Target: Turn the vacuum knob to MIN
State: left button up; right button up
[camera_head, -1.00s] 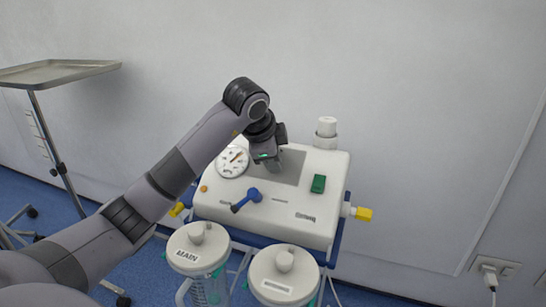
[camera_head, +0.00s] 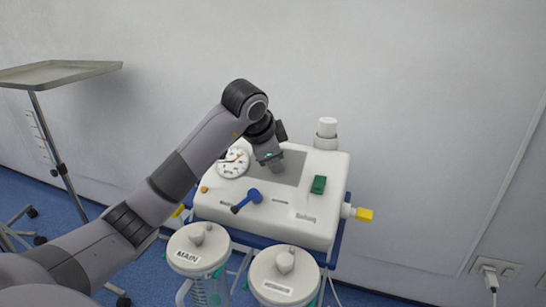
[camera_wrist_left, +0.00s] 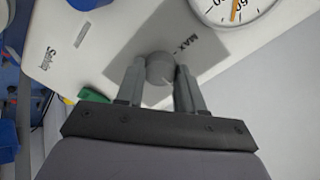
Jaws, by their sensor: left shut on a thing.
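The vacuum knob (camera_wrist_left: 160,68) is a round grey knob on a grey panel (camera_wrist_left: 205,65). In the left wrist view it sits between the two fingers of my left gripper (camera_wrist_left: 160,78), which is shut on it. The word MAX shows on the panel beside the knob; no MIN mark is visible. In the head view my left gripper (camera_head: 275,165) reaches down onto the panel of the white suction unit (camera_head: 315,230) and hides most of the knob. A round gauge (camera_head: 232,163) with an orange needle is left of it. My right gripper is not in view.
A blue lever (camera_head: 246,201) and a green switch (camera_head: 318,184) are on the unit near the knob. Two lidded canisters, one marked MAIN (camera_head: 198,246), stand in front. A metal tray stand (camera_head: 60,72) is at the left. A wall is behind.

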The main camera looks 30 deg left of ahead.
pick_arm(q)
jog(key=o, duration=0.8)
jog(key=shift+c, duration=0.2)
jog(key=p+v, duration=0.1)
jog(key=v, duration=0.6)
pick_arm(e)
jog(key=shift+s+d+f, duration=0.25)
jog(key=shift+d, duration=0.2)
pick_arm(q)
jog(key=shift+s, duration=0.1)
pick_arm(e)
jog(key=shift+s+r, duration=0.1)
